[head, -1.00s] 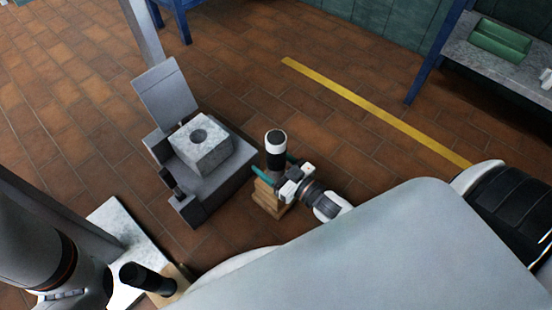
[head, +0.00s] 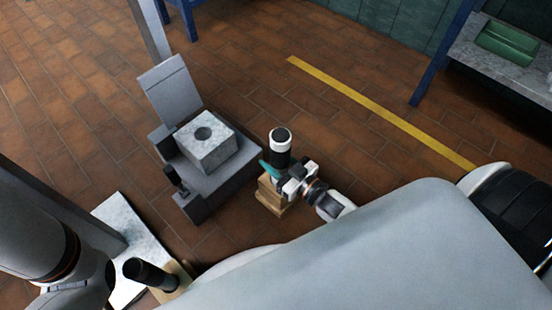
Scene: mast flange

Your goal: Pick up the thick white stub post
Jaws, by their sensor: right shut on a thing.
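The thick white stub post (head: 280,149) stands upright near the middle of the head view.
A grey stand with a holed pale block (head: 209,153) and a tilted plate (head: 171,88) is left of the post. A green tray (head: 507,42) sits on a bench (head: 490,60) at the upper right.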

